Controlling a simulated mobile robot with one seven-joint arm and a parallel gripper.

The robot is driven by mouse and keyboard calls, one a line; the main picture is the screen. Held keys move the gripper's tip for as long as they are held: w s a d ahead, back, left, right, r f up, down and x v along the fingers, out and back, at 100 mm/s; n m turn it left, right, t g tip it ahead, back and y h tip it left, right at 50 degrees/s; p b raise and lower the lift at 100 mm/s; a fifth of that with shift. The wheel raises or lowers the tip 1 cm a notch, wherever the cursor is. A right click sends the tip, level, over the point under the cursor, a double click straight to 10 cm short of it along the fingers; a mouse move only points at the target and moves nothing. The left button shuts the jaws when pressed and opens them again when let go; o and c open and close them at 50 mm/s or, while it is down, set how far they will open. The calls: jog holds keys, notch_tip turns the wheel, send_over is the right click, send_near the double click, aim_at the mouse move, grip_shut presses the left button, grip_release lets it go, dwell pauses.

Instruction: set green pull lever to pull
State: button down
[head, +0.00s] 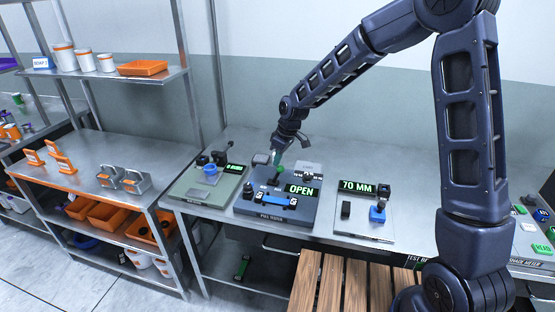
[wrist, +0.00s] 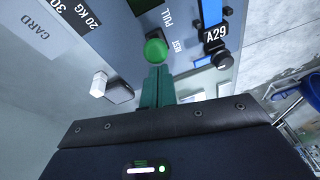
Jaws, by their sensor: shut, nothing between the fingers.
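The green pull lever's round green knob (wrist: 156,50) shows in the wrist view beside the word REST, with the word PULL farther up the panel. The lever belongs to the dark blue machine (head: 249,211) on the bench, whose display reads OPEN. My gripper (wrist: 158,70) has its green fingers shut together with nothing between them. Its tips are right at the knob in the picture; I cannot tell whether they touch it. In the head view my gripper (head: 279,168) reaches down over the machine, and the lever there is largely hidden by the fingers.
A green-grey device (head: 190,195) stands to the left on the bench. A pale device with a 70 MM display (head: 357,187) stands to the right. A blue clamp-like part (head: 278,200) lies at the machine's front. A wooden slatted surface (head: 330,285) is in front.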

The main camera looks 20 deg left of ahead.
jog(key=shift+d+f, duration=0.2)
notch_tip(320, 180, up, 12)
jog(key=w, duration=0.1)
dwell(0.4)
jog(key=shift+w+a, duration=0.1)
